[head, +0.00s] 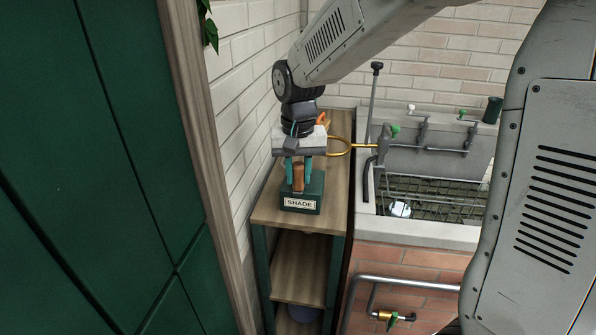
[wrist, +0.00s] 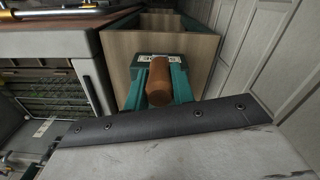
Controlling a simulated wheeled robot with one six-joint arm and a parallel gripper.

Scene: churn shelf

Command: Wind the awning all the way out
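A dark green box with a white label reading SHADE (head: 300,204) sits on the wooden shelf top. An upright brown wooden handle (head: 298,178) stands on it; the handle also shows in the wrist view (wrist: 159,82). My gripper (head: 298,178) points down over the box, with one teal finger on each side of the handle. The fingers look closed against it. The crank arm under the handle is hidden. The awning is not in view.
The wooden shelf unit (head: 297,272) stands against a white brick wall. To its right is a grey sink (head: 440,232) with several taps and a metal grid. A green panelled door (head: 80,180) fills the left.

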